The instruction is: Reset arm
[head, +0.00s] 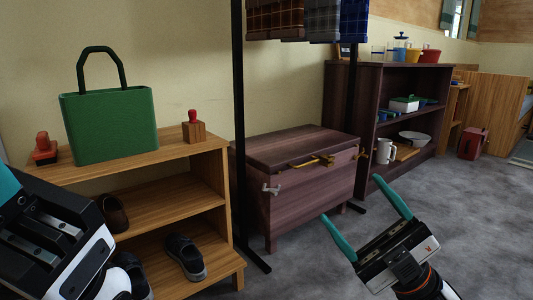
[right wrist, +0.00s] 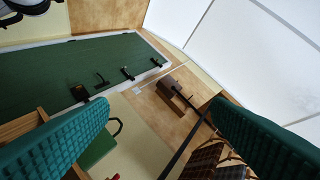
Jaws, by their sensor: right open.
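My right gripper (head: 350,198) is at the lower right of the head view, in front of the dark wooden chest. Its two teal fingers are spread wide with nothing between them. The right wrist view also shows the right gripper (right wrist: 162,108) with its fingers apart and empty. My left gripper (head: 8,185) is at the left edge of the head view, in front of the shoe shelf. Its fingers are mostly cut off, so its opening is hidden.
A wooden shelf (head: 152,209) with shoes bears a green bag (head: 110,124) and red-topped stampers. A dark chest (head: 312,193) stands behind a black clothes rack post (head: 239,120). A dark bookcase (head: 349,107) stands farther right. Grey floor (head: 480,220) is open at the right.

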